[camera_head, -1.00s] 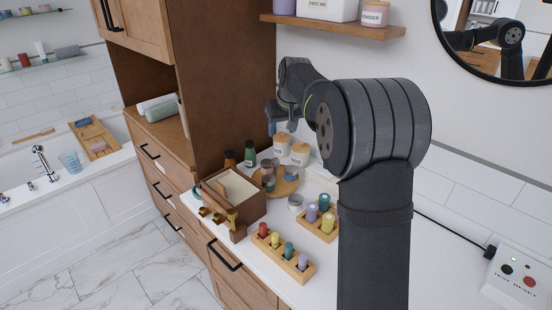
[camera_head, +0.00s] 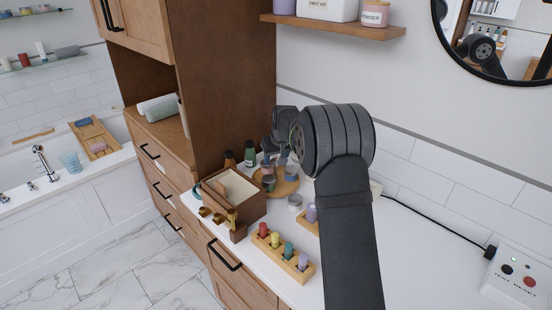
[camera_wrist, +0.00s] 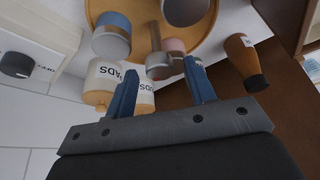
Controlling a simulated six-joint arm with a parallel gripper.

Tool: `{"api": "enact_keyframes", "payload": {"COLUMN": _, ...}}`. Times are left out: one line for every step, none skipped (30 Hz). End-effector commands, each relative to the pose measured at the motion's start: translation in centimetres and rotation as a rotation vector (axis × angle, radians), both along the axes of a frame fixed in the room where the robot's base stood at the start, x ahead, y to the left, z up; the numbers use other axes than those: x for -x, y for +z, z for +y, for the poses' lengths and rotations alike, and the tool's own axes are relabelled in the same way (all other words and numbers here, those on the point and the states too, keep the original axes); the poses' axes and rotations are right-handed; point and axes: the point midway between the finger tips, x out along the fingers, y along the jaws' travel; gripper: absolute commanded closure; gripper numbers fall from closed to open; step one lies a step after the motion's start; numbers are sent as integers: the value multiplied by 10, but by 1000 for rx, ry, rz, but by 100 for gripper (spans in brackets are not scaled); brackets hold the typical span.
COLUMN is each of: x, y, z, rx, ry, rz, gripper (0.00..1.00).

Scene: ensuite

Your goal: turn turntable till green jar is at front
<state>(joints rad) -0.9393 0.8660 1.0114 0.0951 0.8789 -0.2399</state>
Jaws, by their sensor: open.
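The turntable is a round wooden tray (camera_head: 291,187) on the counter beside the brown box; it also shows in the wrist view (camera_wrist: 205,45). Small jars stand on it.
Two cream PADS canisters (camera_wrist: 101,82) stand close to my fingers. A brown bottle (camera_head: 229,159) and a dark green bottle (camera_head: 249,153) stand behind the brown box (camera_head: 240,208).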

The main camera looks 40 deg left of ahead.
Motion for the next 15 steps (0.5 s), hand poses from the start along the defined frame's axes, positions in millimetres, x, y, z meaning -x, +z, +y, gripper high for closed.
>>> {"api": "enact_keyframes", "payload": {"x": 0, "y": -1, "z": 0, "rx": 0, "ry": 0, "rz": 0, "gripper": 50}}
{"api": "enact_keyframes", "payload": {"x": 0, "y": -1, "z": 0, "rx": 0, "ry": 0, "rz": 0, "gripper": 50}}
{"api": "enact_keyframes", "payload": {"x": 0, "y": -1, "z": 0, "rx": 0, "ry": 0, "rz": 0, "gripper": 50}}
{"api": "enact_keyframes", "payload": {"x": 0, "y": -1, "z": 0, "rx": 0, "ry": 0, "rz": 0, "gripper": 50}}
{"api": "enact_keyframes", "payload": {"x": 0, "y": -1, "z": 0, "rx": 0, "ry": 0, "rz": 0, "gripper": 50}}
{"api": "enact_keyframes", "payload": {"x": 0, "y": -1, "z": 0, "rx": 0, "ry": 0, "rz": 0, "gripper": 50}}
{"api": "enact_keyframes", "payload": {"x": 0, "y": -1, "z": 0, "rx": 0, "ry": 0, "rz": 0, "gripper": 50}}
{"api": "enact_keyframes", "payload": {"x": 0, "y": -1, "z": 0, "rx": 0, "ry": 0, "rz": 0, "gripper": 56}}
{"api": "enact_keyframes", "payload": {"x": 0, "y": -1, "z": 0, "rx": 1, "ry": 0, "rz": 0, "gripper": 64}}
{"api": "enact_keyframes", "payload": {"x": 0, "y": -1, "z": 0, "rx": 1, "ry": 0, "rz": 0, "gripper": 70}}
{"api": "enact_keyframes", "payload": {"x": 0, "y": -1, "z": 0, "rx": 1, "ry": 0, "rz": 0, "gripper": 76}}
{"api": "enact_keyframes", "payload": {"x": 0, "y": -1, "z": 0, "rx": 1, "ry": 0, "rz": 0, "gripper": 83}}
{"api": "enact_keyframes", "payload": {"x": 0, "y": -1, "z": 0, "rx": 1, "ry": 0, "rz": 0, "gripper": 89}}
{"api": "enact_keyframes", "payload": {"x": 0, "y": -1, "z": 0, "rx": 1, "ry": 0, "rz": 0, "gripper": 95}}
{"api": "enact_keyframes", "payload": {"x": 0, "y": -1, "z": 0, "rx": 1, "ry": 0, "rz": 0, "gripper": 100}}
